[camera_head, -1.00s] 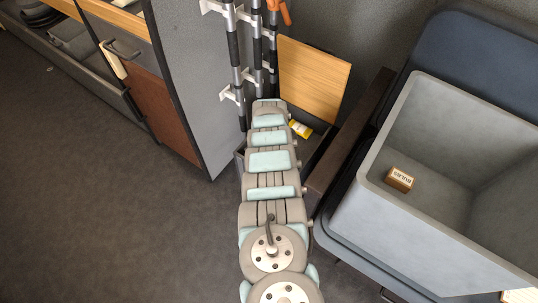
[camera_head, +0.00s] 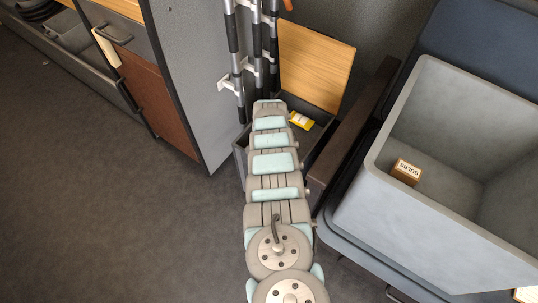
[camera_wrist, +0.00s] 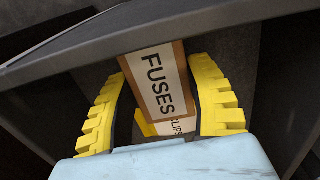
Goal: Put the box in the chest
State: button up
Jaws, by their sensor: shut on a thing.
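The chest (camera_head: 327,150) is a dark open bin with a raised wooden lid (camera_head: 316,65), behind my arm in the head view. My gripper is hidden by the arm there. In the wrist view my gripper's yellow fingers (camera_wrist: 160,75) are shut on a brown-edged box with a white label reading FUSES (camera_wrist: 158,85). A dark rim (camera_wrist: 130,28) runs across just beyond the box's far end; I cannot tell whether they touch. A yellow and white box (camera_head: 301,120) lies in the chest; its partly covered label also shows below the held box (camera_wrist: 180,126).
A large grey open crate (camera_head: 425,210) stands on the right with a small BULBS box (camera_head: 406,172) inside. Upright poles (camera_head: 240,75) on hooks stand by a grey panel (camera_head: 190,80) left of the chest. A cabinet (camera_head: 150,95) is farther left. The left floor is clear.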

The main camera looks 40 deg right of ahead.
jog(key=shift+f+b, duration=0.6)
jog(key=shift+b, duration=0.05)
jog(key=o, duration=1.2)
jog(key=shift+o, duration=0.2)
jog(key=shift+r, duration=0.1)
jog(key=shift+w+d+r, duration=0.1)
jog(key=shift+r, duration=1.3)
notch_tip(320, 180, up, 7)
jog(key=shift+f, duration=0.2)
jog(key=shift+r, duration=1.25)
